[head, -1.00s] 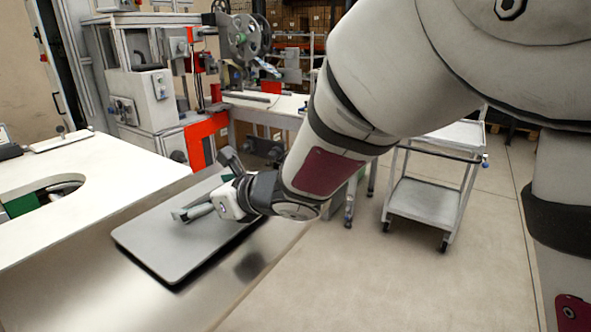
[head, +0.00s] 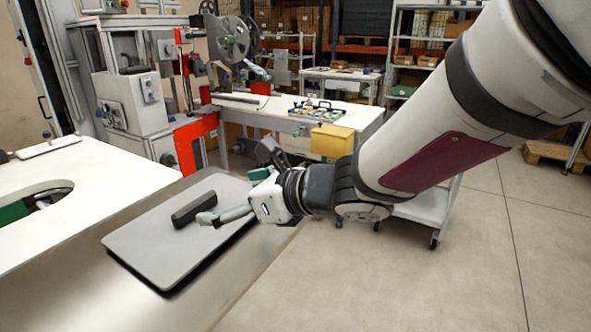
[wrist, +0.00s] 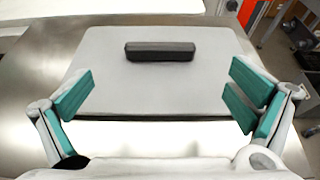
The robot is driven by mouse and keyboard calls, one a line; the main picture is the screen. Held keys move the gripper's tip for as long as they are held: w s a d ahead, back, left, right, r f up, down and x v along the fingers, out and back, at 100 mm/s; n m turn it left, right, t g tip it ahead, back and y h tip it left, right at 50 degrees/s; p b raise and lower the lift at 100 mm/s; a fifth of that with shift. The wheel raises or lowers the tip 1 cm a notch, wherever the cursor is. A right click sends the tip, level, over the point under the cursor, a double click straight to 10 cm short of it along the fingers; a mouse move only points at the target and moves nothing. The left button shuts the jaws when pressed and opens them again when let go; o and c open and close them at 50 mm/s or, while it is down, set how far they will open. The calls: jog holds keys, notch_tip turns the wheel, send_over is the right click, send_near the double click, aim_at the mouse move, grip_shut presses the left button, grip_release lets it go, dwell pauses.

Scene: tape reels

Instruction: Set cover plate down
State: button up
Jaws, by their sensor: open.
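The cover plate (head: 165,248) is a flat grey rounded rectangle with a dark bar handle (head: 194,209) on top. It lies on the metal bench surface (head: 80,290), with a dark shadow along its near edge. In the wrist view the plate (wrist: 150,93) is ahead of my gripper, with its handle (wrist: 160,51) near the far edge. My gripper (head: 236,193) is open and empty, at the right side of the plate, clear of the handle. In the wrist view its green-padded fingers (wrist: 160,95) are spread wide on either side, with nothing between them touching.
A white table (head: 95,190) with an oval cutout adjoins the bench on the left. A machine with reels (head: 229,42) and a worktable with a yellow bin (head: 332,141) stand behind. A trolley (head: 428,207) is behind my arm. Open floor lies at the right.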

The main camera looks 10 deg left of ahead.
jog(key=w+d+r+m+t+h, duration=0.2)
jog(key=w+d+m+t+h, duration=0.1)
jog(key=d+m, duration=0.45)
jog(key=w+d+r+m+t+h, duration=0.1)
jog(key=w+d+m+t+h, duration=0.15)
jog(key=d+m, duration=0.55)
jog(key=s+d+m+h, duration=0.3)
jog(key=d+m+h, duration=0.2)
jog(key=d+m, duration=0.55)
jog(key=s+d+f+m+g+h, duration=0.3)
jog(key=s+d+m+g, duration=0.1)
jog(key=s+d+m, duration=0.75)
jog(key=s+f+m+g, duration=0.1)
jog(key=s+m+g, duration=0.1)
jog(key=s+m, duration=0.4)
jog(key=s+a+f+m+g+y, duration=0.1)
jog(key=s+m+g, duration=0.2)
jog(key=s+m, duration=0.3)
jog(key=s, duration=0.4)
jog(key=shift+a+f, duration=0.2)
jog(key=shift+f, duration=0.1)
